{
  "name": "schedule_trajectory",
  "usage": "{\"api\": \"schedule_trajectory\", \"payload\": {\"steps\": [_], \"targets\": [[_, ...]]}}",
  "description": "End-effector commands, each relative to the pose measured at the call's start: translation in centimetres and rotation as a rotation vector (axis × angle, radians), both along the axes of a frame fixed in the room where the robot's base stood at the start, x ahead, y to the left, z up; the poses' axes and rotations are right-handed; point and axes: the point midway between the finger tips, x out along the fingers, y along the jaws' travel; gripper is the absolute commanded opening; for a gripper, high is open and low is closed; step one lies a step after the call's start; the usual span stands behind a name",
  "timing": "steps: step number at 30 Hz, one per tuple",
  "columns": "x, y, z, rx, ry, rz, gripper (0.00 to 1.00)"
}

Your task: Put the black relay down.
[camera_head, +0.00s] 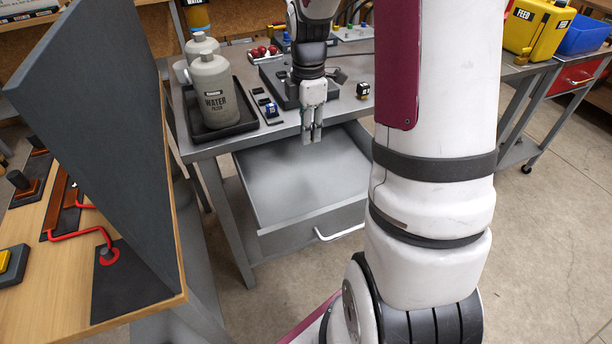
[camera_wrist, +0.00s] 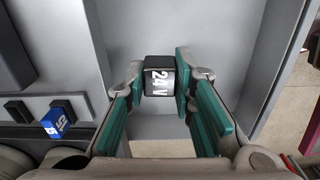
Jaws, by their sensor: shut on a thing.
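In the head view my gripper (camera_head: 312,136) points down over the open grey drawer (camera_head: 341,223), near the bench's front edge. The relay cannot be made out in the head view. The drawer's floor below appears bare, and I see no contact between the relay and the drawer.
A blue block (camera_head: 270,109) stands in a dark holder on the bench, left of my gripper. A grey water filter bottle (camera_head: 213,92) stands in a black tray (camera_head: 240,126).

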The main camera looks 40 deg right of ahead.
Motion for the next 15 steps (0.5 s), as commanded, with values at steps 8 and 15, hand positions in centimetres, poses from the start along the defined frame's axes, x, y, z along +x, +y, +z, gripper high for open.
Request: {"api": "schedule_trajectory", "payload": {"steps": [8,15], "targets": [[-0.4,-0.4,-3.7,0.003,0.004,0.043,0.0],[-0.3,-0.4,-6.6,0.0,0.001,0.042,0.0]]}}
